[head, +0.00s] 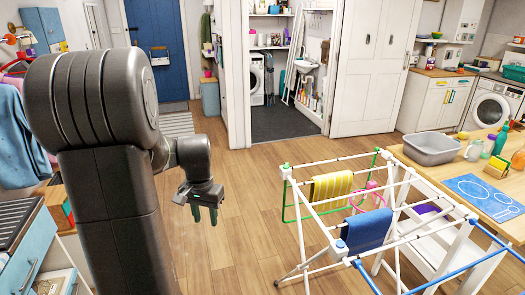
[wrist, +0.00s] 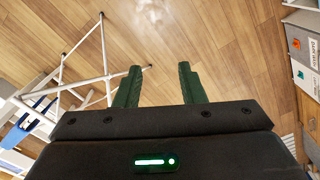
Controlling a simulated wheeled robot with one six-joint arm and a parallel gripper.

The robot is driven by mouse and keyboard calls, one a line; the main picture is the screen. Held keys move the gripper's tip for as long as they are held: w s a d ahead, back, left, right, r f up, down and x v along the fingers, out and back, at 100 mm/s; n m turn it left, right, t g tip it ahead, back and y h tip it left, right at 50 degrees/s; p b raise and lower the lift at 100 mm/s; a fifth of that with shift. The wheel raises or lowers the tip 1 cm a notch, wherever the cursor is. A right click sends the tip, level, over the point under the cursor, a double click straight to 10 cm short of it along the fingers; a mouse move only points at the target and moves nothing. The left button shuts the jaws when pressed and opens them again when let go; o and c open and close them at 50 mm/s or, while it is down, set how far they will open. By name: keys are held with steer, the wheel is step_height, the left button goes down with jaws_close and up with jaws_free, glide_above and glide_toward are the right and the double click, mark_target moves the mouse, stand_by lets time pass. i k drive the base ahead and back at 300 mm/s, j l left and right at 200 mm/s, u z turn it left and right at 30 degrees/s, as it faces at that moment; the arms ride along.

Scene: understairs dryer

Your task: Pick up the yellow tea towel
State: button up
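The yellow tea towel (head: 331,188), with darker stripes, hangs over the rails of a white drying rack (head: 300,222) right of centre in the head view. My gripper (head: 204,214) is in mid-air over the wooden floor, left of the rack and apart from the towel. In the wrist view my gripper (wrist: 158,86) shows two green fingers spread apart with only bare floor between them. It is open and empty. The rack's white legs (wrist: 62,75) show at the left of the wrist view. I cannot make out the yellow towel there.
A blue towel (head: 367,231) hangs on the rack's near side. A wooden worktop (head: 455,160) with a grey basin (head: 432,148) stands right of the rack. A light blue cabinet (head: 40,262) stands at the left. The floor (head: 235,250) between my arm and the rack is clear.

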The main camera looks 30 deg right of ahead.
mark_target(330, 186)
steer(key=i+l+z, duration=0.2)
steer(key=z, duration=0.25)
steer(key=i+z, duration=0.85)
steer(key=i+j+z, duration=0.15)
steer(key=z, duration=0.25)
steer(key=i+z, duration=0.25)
steer(key=i, duration=0.3)
